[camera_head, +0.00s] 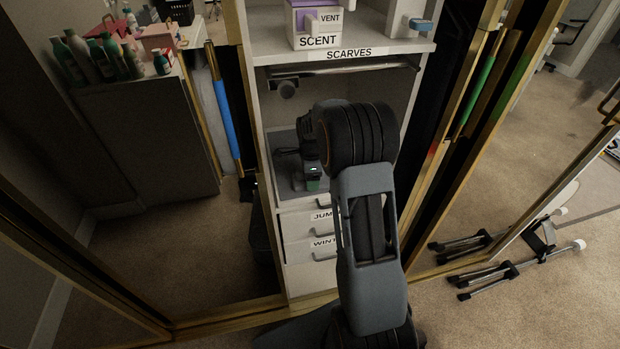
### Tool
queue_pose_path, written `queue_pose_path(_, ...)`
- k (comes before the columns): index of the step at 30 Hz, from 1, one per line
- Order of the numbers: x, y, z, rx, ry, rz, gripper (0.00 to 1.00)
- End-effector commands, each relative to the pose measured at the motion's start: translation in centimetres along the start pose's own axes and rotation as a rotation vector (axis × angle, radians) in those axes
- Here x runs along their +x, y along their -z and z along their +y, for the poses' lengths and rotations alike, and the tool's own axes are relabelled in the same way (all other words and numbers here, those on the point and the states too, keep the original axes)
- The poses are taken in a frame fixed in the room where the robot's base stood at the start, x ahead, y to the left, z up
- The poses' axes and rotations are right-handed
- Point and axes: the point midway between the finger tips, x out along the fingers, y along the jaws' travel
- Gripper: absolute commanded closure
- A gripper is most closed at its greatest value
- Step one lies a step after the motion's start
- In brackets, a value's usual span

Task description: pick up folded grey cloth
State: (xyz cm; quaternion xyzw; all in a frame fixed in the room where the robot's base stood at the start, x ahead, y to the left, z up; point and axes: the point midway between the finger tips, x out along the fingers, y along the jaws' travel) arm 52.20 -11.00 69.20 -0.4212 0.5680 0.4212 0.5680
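My arm reaches up the middle of the view into the open compartment of a white shelf unit (275,205). My gripper (312,178) is inside that compartment, low down, and partly hidden by my arm. A small green patch shows at its tip. I cannot tell whether its fingers are open or shut. A grey flat surface (287,178) lies around and behind the gripper. It may be the folded grey cloth or the compartment's lining; I cannot tell which. No clearly folded cloth shows elsewhere, and my arm hides the right part of the compartment.
Drawers (305,225) with labels sit below the compartment. A shelf labelled SCARVES (350,53) is above it, holding a box marked SCENT (318,41). Gold-framed mirror doors stand on both sides. A dark folding stand (500,270) lies on the carpet at right.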

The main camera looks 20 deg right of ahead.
Motion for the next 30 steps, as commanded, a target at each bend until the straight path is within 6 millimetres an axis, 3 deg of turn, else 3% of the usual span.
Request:
queue_pose_path(7, -0.9, 0.0, 0.0, 0.0, 0.001, 0.0, 0.49)
queue_pose_path(13, -3.7, 0.0, 0.1, 0.0, 0.004, 0.0, 0.49)
queue_pose_path(23, -9.6, 0.8, 5.1, 0.0, 0.003, 0.0, 0.49)
queue_pose_path(30, -11.4, 1.5, 9.9, 0.001, 0.001, 0.0, 0.49)
